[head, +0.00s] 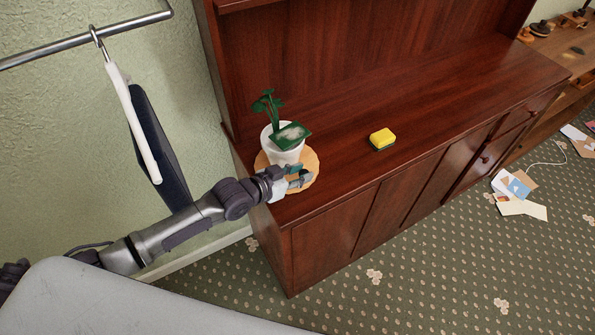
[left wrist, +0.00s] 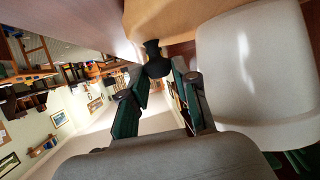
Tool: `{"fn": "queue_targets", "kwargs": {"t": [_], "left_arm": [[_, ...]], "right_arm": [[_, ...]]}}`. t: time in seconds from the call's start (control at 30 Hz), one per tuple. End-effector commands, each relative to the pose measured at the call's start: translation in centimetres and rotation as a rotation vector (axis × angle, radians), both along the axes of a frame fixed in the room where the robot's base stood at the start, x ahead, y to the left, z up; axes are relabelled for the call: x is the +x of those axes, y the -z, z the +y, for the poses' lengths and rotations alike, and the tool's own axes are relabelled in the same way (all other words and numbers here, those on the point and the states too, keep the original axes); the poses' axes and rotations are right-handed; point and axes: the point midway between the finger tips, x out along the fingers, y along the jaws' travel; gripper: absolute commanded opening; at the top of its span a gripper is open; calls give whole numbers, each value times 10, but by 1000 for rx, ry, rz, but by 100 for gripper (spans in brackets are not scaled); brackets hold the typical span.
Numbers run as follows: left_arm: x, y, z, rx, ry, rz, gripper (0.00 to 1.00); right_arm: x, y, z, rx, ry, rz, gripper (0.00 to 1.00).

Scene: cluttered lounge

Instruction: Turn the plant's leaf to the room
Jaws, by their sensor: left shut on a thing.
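The plant (head: 268,105) has dark green leaves and stands upright in a white pot (head: 285,153). One broad leaf (head: 291,135) with a pale patch spreads over the pot's rim, towards the right and front. The pot stands on a round, pale wooden board (head: 312,163) on the cabinet top. My left gripper (head: 298,178) is at the board's front edge, beside the pot. In the left wrist view its fingers (left wrist: 160,85) are shut on a dark knob (left wrist: 153,58) at the board's rim. The white pot (left wrist: 250,75) fills the right there. My right gripper is not in view.
The red-brown cabinet (head: 440,95) has a tall back panel behind the plant. A yellow and green sponge (head: 382,139) lies to the right of the board. A hanging dark and white item (head: 150,130) is on a rail (head: 85,45) at left. Papers (head: 515,187) lie on the carpet.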

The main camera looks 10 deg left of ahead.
Motion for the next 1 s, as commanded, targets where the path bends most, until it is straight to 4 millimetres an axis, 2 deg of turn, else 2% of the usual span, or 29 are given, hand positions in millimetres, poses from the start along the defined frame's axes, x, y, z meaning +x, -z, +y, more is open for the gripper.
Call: {"fn": "queue_targets", "kwargs": {"t": [0.27, 0.3, 0.33, 0.73, 0.87, 1.0], "left_arm": [[0, 1, 1, 5, 0, 0, 0], [0, 1, 1, 6, 0, -1, 35], [0, 1, 1, 6, 0, -1, 40], [-5, -2, 5, 3, -1, -1, 40], [-21, -9, 16, 5, 1, 0, 40], [-44, -21, 32, 6, 1, 2, 40]], "right_arm": [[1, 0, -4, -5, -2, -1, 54], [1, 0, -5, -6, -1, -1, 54], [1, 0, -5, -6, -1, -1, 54], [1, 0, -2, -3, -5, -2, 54], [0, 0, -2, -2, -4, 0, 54], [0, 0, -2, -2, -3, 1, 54]]}}
